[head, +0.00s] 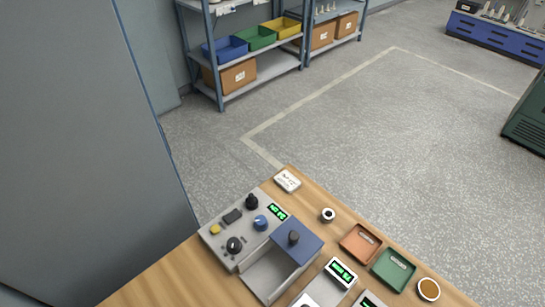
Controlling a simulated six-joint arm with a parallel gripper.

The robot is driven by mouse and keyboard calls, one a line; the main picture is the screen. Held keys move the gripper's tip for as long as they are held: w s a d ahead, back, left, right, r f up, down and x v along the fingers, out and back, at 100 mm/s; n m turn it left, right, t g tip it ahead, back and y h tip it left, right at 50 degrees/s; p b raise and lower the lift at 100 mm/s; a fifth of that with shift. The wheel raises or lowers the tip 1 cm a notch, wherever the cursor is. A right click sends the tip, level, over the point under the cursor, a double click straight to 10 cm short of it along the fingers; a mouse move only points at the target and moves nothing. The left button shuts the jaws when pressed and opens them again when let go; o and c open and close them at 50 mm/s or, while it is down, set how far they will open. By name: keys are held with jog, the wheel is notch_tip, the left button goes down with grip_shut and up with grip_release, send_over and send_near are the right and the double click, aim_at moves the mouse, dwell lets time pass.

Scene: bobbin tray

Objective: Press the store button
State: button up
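A light grey control panel (219,252) sits on the wooden table near the bottom centre. On it are a small yellow button (215,230), a dark rectangular part (232,216), two black knobs (252,202) (234,245), a blue knob (260,222) and a lit green display (277,211). No label naming the store button can be read, so I cannot tell which control it is. My gripper is not in view, and nothing visibly touches the panel.
Right of the panel is a grey box with a blue top (307,248) and dark knob (293,237). Two more display units (342,272) (367,299), an orange tray (361,243), a green tray (393,268) and a small spool (328,215) share the table (170,285). Shelves stand behind.

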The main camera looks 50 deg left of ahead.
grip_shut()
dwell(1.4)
